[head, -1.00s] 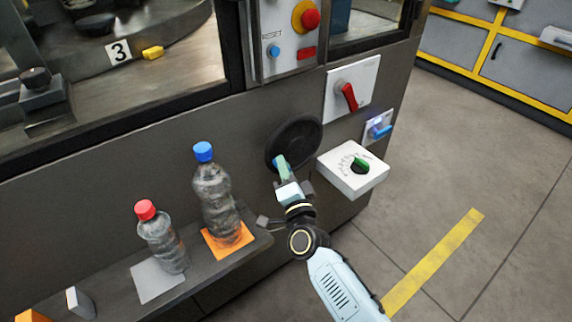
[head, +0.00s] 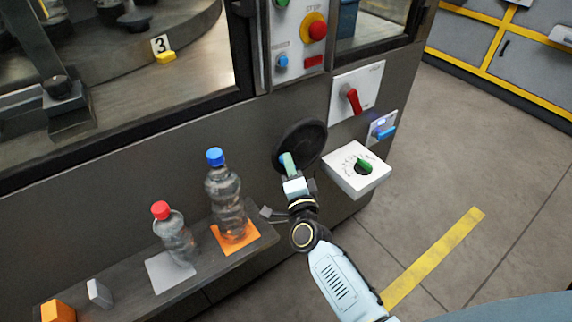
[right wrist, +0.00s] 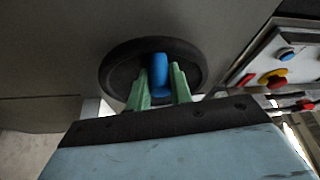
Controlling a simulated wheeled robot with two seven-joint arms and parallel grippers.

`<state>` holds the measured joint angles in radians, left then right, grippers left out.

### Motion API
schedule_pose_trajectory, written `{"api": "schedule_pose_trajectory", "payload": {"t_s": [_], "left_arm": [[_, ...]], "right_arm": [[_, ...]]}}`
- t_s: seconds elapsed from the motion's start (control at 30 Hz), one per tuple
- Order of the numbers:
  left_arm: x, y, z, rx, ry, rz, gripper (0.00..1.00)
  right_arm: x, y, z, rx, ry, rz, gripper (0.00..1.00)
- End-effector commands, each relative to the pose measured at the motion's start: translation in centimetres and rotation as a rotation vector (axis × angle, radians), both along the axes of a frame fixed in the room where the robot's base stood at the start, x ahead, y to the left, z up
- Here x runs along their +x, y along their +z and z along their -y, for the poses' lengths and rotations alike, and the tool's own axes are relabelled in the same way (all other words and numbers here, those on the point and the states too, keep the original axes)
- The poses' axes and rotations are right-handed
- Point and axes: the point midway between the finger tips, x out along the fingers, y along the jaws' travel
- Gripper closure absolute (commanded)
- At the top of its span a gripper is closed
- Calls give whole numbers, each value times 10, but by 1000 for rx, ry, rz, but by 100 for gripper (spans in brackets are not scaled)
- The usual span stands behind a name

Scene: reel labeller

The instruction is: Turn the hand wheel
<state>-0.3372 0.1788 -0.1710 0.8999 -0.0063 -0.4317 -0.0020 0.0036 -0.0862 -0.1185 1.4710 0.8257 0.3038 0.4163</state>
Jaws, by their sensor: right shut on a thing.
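The black round hand wheel (head: 308,139) is on the machine's grey front, left of the white dial box. It also shows in the right wrist view (right wrist: 120,73), with a blue handle (right wrist: 159,68) on it. My right gripper (head: 288,161) is at the wheel's lower left part. In the right wrist view its two green fingers (right wrist: 160,84) stand on either side of the blue handle, shut on it. In the head view the fingers mostly hide the handle. My left gripper is not in view.
A white box with a green knob (head: 364,167) juts out right of the wheel. A red switch (head: 353,99) is above it. A blue-capped bottle (head: 225,195) and a red-capped bottle (head: 174,236) stand on a shelf at left. The floor at right is clear.

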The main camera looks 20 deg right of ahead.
Motion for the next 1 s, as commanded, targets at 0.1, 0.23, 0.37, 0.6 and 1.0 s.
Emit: {"api": "schedule_pose_trajectory", "payload": {"t_s": [0.1,0.23,0.37,0.6,1.0], "left_arm": [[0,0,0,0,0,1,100],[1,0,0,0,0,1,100],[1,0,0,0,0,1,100],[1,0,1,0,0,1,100],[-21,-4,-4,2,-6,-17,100]], "right_arm": [[0,0,-1,0,1,2,100],[0,0,-1,0,1,1,76],[0,0,-1,-1,1,0,59],[0,-1,0,-1,2,-2,57],[-51,-6,-6,-2,2,-6,57]]}}
